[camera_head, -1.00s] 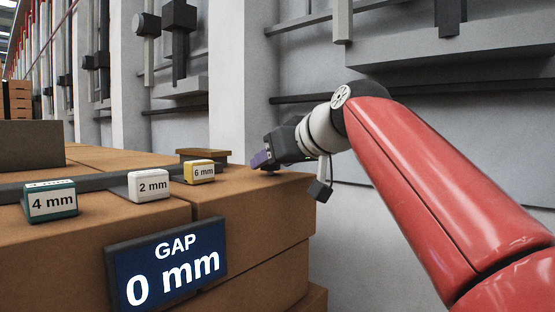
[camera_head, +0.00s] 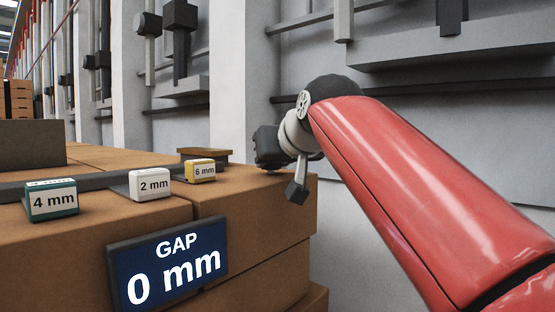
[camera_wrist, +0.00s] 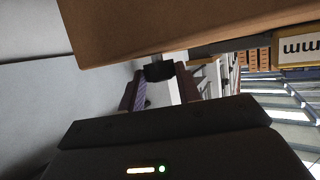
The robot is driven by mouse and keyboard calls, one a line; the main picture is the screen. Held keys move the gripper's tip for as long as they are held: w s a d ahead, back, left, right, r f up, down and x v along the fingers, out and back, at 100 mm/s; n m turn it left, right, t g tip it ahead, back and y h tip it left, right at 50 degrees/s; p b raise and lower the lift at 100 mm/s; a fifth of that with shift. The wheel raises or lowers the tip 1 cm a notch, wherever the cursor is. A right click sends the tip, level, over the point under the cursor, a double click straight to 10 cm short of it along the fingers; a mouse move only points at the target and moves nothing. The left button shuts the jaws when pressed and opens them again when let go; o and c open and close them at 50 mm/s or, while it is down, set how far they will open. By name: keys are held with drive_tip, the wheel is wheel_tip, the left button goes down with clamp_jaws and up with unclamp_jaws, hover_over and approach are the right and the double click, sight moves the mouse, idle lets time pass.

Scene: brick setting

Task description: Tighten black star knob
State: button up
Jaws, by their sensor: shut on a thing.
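The black star knob (camera_wrist: 158,71) shows in the wrist view as a small dark shape at the edge of the brown brick top, between my two purplish fingers. My gripper (camera_wrist: 160,86) is shut on it. In the head view, my gripper (camera_head: 268,148) is at the far right corner of the brick stack (camera_head: 258,205), with its dark body turned so that the fingers and the knob are hidden. A display (camera_head: 170,262) on the stack's front reads GAP 0 mm.
A green 4 mm block (camera_head: 52,200), a white 2 mm block (camera_head: 150,184) and a yellow 6 mm block (camera_head: 201,170) stand on the bricks left of my gripper. A grey wall with rails (camera_head: 400,110) is behind.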

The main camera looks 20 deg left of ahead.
drive_tip(key=shift+s+a+m+t+h, duration=0.2)
drive_tip(key=shift+m+t+h, duration=0.45)
drive_tip(key=shift+m+h, duration=0.25)
drive_tip(key=shift+s+a+m+t+h, duration=0.1)
drive_tip(key=shift+a+m+t+h, duration=0.05)
drive_tip(key=shift+m+t+h, duration=0.6)
drive_tip(key=shift+m, duration=0.25)
drive_tip(key=o, duration=1)
drive_tip(key=shift+c, duration=0.2)
drive_tip(key=v, duration=0.7)
drive_tip(key=shift+s+d+r+b, duration=0.1)
drive_tip(key=shift+s+r+b, duration=0.2)
drive_tip(key=shift+r+b, duration=0.1)
drive_tip(key=shift+f, duration=0.1)
drive_tip(key=shift+w+h, duration=0.1)
drive_tip(key=shift+h, duration=0.15)
